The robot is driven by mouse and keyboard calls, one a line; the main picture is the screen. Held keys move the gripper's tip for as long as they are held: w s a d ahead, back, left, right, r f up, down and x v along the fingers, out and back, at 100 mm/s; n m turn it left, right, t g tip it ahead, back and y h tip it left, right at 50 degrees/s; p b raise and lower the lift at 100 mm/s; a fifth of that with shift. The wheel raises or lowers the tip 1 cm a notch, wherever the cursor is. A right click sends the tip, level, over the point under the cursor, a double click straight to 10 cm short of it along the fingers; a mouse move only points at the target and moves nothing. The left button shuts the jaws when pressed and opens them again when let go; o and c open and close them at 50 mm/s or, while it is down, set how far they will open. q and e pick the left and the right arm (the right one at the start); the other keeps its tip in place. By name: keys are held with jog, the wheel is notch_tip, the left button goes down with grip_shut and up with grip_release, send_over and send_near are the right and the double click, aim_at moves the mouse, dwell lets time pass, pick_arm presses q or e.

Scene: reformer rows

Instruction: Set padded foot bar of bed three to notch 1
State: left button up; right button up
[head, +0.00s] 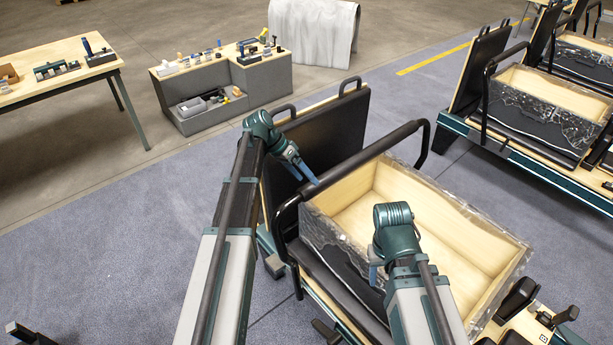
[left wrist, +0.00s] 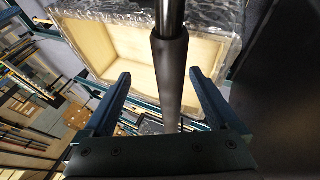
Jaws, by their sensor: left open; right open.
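The padded foot bar (head: 365,152) is a black tube with a thicker sleeve, raised across the near reformer bed, with bent legs at both ends. My left gripper (head: 311,178) is open at the bar's left part in the head view. In the left wrist view the bar (left wrist: 172,75) runs lengthwise between the two open fingers (left wrist: 160,78), apart from both; how deep it sits is hard to tell. My right gripper (head: 376,272) is low over the near side of the bed, largely hidden behind its own wrist, and away from the bar. The notches cannot be made out.
More beds (head: 545,110) stand at right. A tool bench (head: 225,85) and table (head: 50,75) are at back left.

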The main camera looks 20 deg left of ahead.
pick_arm(q)
jog(key=p+v, duration=1)
jog(key=v, duration=0.2)
jog(key=shift+s+d+r, duration=0.2)
jog(key=shift+s+r, duration=0.1)
jog(key=shift+r, duration=0.2)
dwell(0.3)
dwell(0.3)
